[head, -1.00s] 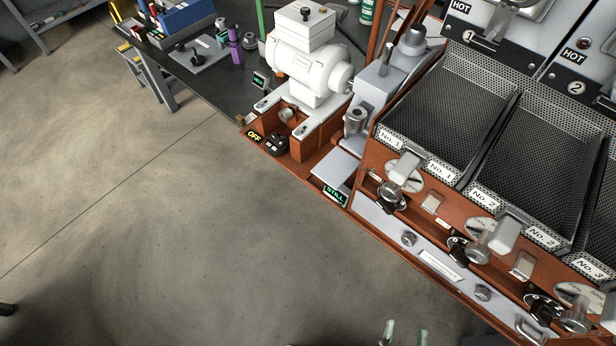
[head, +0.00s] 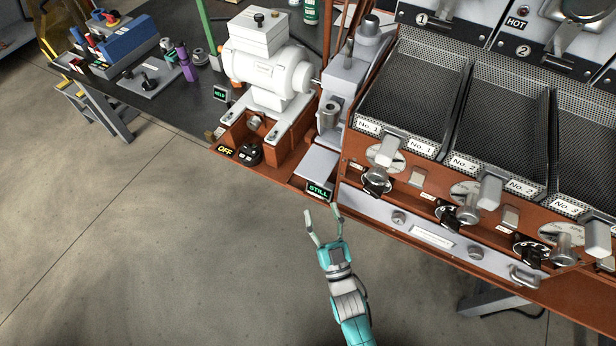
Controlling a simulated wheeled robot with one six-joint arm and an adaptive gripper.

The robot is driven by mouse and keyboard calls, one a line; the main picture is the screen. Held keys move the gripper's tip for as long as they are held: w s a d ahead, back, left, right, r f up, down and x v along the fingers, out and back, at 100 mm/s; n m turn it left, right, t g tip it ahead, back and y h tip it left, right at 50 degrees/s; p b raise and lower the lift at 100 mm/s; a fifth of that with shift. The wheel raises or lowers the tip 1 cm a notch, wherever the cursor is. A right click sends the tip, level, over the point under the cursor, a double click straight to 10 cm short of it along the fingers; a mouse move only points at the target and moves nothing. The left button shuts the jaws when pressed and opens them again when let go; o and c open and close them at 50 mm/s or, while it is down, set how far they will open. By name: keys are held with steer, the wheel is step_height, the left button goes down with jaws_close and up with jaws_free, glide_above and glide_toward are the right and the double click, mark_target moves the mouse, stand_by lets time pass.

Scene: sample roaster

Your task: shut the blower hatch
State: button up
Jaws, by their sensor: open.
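The red-brown roaster bench (head: 430,180) carries a long pale front panel (head: 375,207) with two round knobs, a label too small to read and a metal handle (head: 525,276) at its right end. I cannot tell for sure which part is the blower hatch; this panel looks flush with the front. A white motor-like blower unit (head: 265,70) stands at the bench's left end, above a black switch by an OFF sign. My gripper (head: 322,212) is open and empty, its fingertips just in front of the bench edge, below the green STILL sign (head: 318,190).
Several mesh trays (head: 413,85) with protruding handles and dark knobs line the bench front. The grey floor (head: 150,250) in front is clear.

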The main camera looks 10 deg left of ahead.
mark_target(312, 178)
steer(key=x, duration=0.9)
steer(key=shift+w+a+r, duration=0.1)
steer(key=shift+w, duration=0.1)
jaws_close()
